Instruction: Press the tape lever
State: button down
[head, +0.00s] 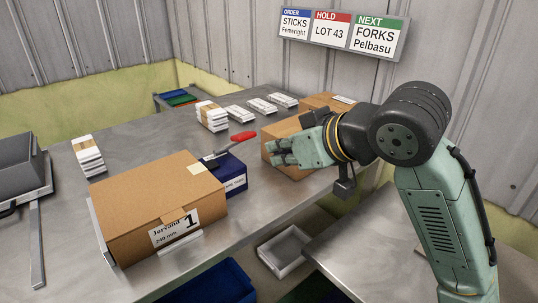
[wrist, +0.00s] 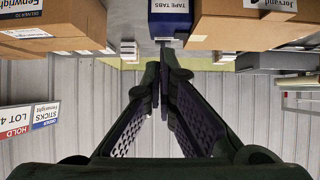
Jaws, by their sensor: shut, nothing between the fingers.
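The tape lever has a red handle (head: 243,135) on a grey arm. It rises at a slant from the dark blue tape box (head: 232,176) on the metal table. I cannot make out the lever clearly in the wrist view.
A large cardboard box (head: 140,205) stands left of the tape box. More cardboard boxes (head: 290,128) stand behind my gripper. White bundles (head: 212,116) lie at the back. A grey bin (head: 284,250) sits below the table's front edge. Signs (head: 342,32) hang on the wall.

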jog(key=v, duration=0.5)
jog(key=shift+s+d, duration=0.25)
jog(key=shift+s+f, duration=0.1)
dwell(0.3)
